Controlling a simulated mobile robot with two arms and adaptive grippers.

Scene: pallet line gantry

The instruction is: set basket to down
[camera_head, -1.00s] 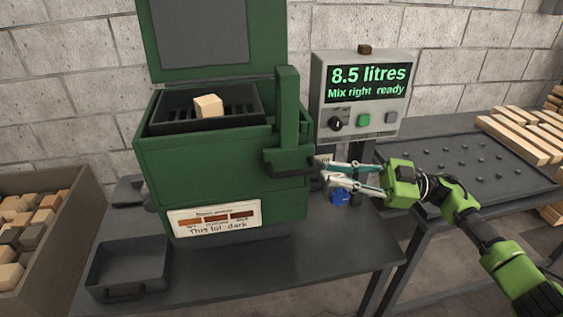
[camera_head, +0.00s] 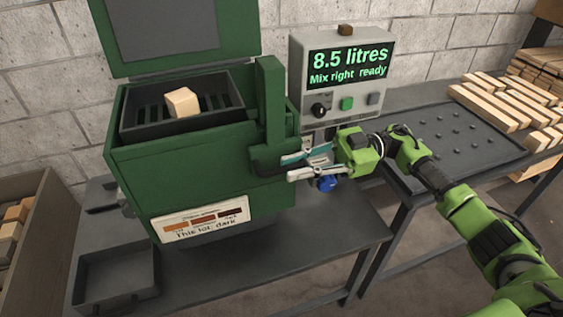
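The dark basket (camera_head: 229,89) sits in the open top of the green machine (camera_head: 185,180), with a pale wooden block (camera_head: 182,102) inside. My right gripper (camera_head: 287,169) comes in from the right. Its two fingers are spread apart at the right end of the handle, one above the other. I cannot tell whether they touch it. My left gripper is not in view.
A control box (camera_head: 298,70) reads "8.5 litres, Mix right ready". A blue knob (camera_head: 327,184) is just below my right fingers. An empty dark tray (camera_head: 117,280) lies front left, beside a bin of blocks (camera_head: 45,225). A rack (camera_head: 440,165) with wooden bars stands right.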

